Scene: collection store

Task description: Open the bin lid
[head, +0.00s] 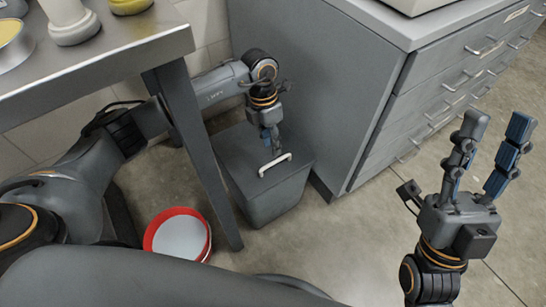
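The grey bin (265,200) stands on the floor between the table leg and the drawer cabinet. Its flat lid (232,156) lies on top and looks shut, with a white bar handle (275,163) on it. My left gripper (273,148) points down over the lid, its fingertips at or just above the handle; I cannot tell whether they touch it or how far apart they are. My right gripper (496,145) is raised at the right, fingers pointing up and spread apart, empty and away from the bin.
A metal table (120,58) with jars on it stands at the upper left, its leg (205,165) close beside the bin. A grey drawer cabinet (320,95) stands right behind the bin. A red-rimmed round container (180,234) is on the floor. Floor (345,235) is clear in front.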

